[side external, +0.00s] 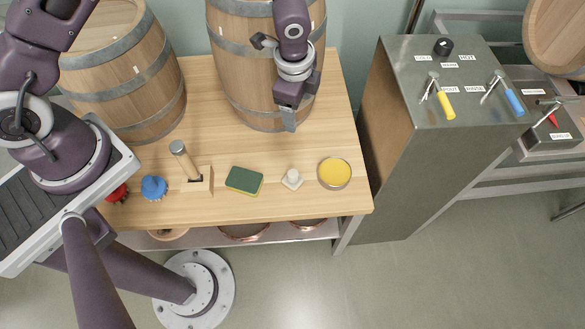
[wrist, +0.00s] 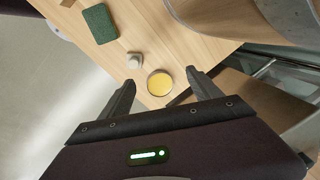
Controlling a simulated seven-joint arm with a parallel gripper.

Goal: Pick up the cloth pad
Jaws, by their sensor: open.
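The cloth pad is a green rectangular pad (side external: 244,181) with a yellow edge, lying flat on the wooden table between a wooden block and a small white object. In the wrist view the green pad (wrist: 99,24) is at the upper left. My gripper (side external: 289,122) is above the table in front of the right barrel, up and to the right of the pad.
The white object (side external: 292,179) and a round yellow-filled tin (side external: 334,173) are right of the pad. Barrels (side external: 122,75) stand behind. A steel cabinet (side external: 440,85) stands right.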

